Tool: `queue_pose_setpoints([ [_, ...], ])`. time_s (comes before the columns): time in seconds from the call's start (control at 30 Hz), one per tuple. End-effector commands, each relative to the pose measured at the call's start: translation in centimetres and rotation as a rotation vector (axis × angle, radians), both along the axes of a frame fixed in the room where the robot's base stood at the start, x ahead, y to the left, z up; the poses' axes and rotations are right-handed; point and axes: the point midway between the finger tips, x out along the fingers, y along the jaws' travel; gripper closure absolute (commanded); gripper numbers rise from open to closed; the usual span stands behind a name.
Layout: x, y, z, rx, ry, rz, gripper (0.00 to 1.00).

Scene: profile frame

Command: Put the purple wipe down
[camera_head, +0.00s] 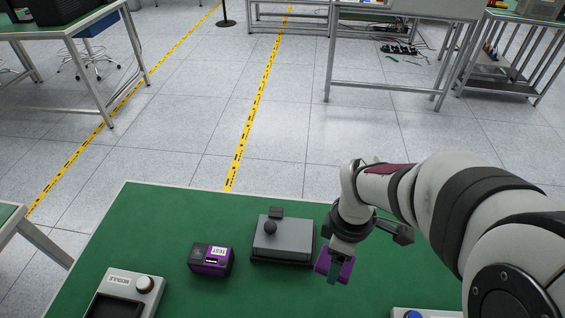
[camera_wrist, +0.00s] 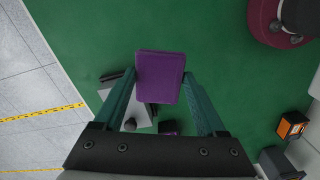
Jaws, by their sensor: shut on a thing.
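The purple wipe (camera_head: 347,268) is a small, flat purple pad. My gripper (camera_head: 334,272) is shut on it, to the right of a grey box with a black knob. In the wrist view the wipe (camera_wrist: 160,78) sits between the two teal fingertips (camera_wrist: 159,74), its broad face toward the camera. It appears to be held above the green table (camera_head: 160,222); the exact height is hard to tell. In the wrist view it covers part of the view of the table behind it.
The grey box (camera_head: 285,243) and a purple-black box (camera_head: 211,261) stand left of my gripper. A pale device with a knob (camera_head: 125,287) is at the lower left. The wrist view shows a dark red rounded object (camera_wrist: 268,24) and an orange-black box (camera_wrist: 291,125). Bare green table lies between.

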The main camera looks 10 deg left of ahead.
Motion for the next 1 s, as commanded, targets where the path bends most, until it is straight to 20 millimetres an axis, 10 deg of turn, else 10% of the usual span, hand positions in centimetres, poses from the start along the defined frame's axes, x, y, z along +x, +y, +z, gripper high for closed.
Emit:
queue_pose_setpoints([
  [0.2, -2.8, 1.5, -3.4, 0.007, -0.001, 0.317, 0.78],
  [0.6, -2.9, 11.7, -9.6, 0.006, -0.002, 0.324, 0.78],
  [1.0, -2.8, 12.3, -14.0, 0.007, -0.007, 0.317, 0.78],
])
